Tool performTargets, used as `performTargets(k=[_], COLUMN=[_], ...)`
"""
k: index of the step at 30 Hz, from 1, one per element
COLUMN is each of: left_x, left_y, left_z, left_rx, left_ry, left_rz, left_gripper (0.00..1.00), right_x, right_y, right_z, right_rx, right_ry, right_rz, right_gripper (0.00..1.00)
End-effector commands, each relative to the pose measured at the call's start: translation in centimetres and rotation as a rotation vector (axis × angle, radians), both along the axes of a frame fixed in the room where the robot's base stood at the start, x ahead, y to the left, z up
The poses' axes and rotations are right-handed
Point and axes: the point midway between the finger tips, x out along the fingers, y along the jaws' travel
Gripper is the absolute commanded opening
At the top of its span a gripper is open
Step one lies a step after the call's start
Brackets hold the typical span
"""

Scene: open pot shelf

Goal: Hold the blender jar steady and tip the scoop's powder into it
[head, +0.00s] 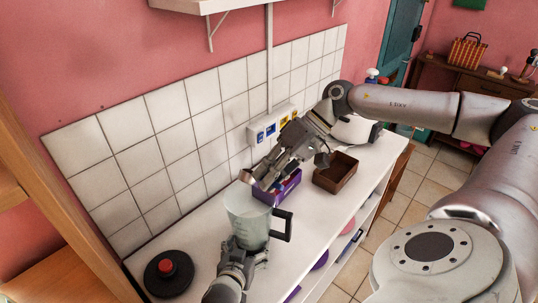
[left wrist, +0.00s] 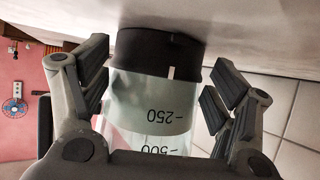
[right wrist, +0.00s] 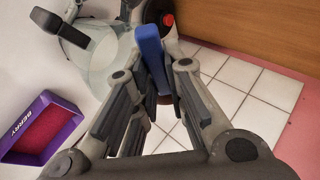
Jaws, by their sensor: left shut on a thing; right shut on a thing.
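The clear blender jar (head: 246,222) stands upright on the white counter, with a black handle on its right. In the left wrist view the jar (left wrist: 150,95) shows its black base and printed marks between the fingers. My left gripper (head: 242,250) is shut on the jar's lower part. My right gripper (head: 262,181) is above and behind the jar, shut on the blue handle of the scoop (right wrist: 150,45). In the right wrist view the jar's open mouth (right wrist: 92,72) is beyond the fingers. The scoop's bowl and any powder cannot be made out clearly.
A purple bin (head: 291,188) marked BERRY, with red contents in the right wrist view (right wrist: 65,108), sits behind the jar. A brown bin (head: 335,180) is to its right. The tiled wall borders the counter.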

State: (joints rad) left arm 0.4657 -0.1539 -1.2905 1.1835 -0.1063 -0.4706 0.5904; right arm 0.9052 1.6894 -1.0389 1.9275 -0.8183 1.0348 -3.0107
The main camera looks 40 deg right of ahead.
Motion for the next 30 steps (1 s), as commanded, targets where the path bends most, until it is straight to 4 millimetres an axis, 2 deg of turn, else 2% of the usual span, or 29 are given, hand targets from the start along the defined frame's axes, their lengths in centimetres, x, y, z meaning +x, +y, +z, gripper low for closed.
performTargets(k=[11, 30], left_x=[0.03, 0.02], left_y=[0.04, 0.05], left_z=[-0.05, -0.08], left_rx=[0.001, 0.002], left_ry=[0.000, 0.001], left_rz=[0.001, 0.001], left_gripper=[0.68, 0.68], right_x=[-0.09, -0.08], right_y=[0.13, 0.33], right_z=[0.00, -0.06], right_rx=[-0.049, -0.597], right_ry=[-0.010, -0.131], right_rz=[0.004, 0.009], right_gripper=[0.00, 0.00])
